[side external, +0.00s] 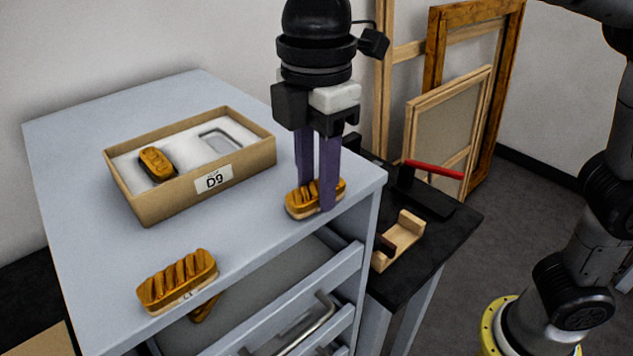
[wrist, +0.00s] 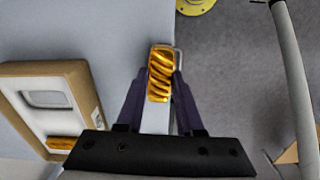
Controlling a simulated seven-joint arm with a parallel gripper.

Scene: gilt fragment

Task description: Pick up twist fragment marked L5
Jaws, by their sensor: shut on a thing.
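My gripper (side external: 318,197) points straight down, with its purple fingers shut on a gilt twist fragment (side external: 296,204) near the right edge of the grey cabinet top (side external: 85,150). The wrist view shows this fragment (wrist: 160,75) between the fingertips, with diagonal twisted ridges. No mark can be read on it. It is at or just above the surface; I cannot tell whether it touches. A second ridged gilt fragment (side external: 178,282) lies near the front edge, with a small pale label too small to read.
A cardboard tray (side external: 160,208) labelled D9 holds white foam, a gilt piece (side external: 157,163) and an empty recess. Below is an open drawer (side external: 280,300) with another gilt piece (side external: 204,309). A black side table (side external: 440,225) holds a wooden cradle (side external: 400,238) and a red-handled tool (side external: 434,170).

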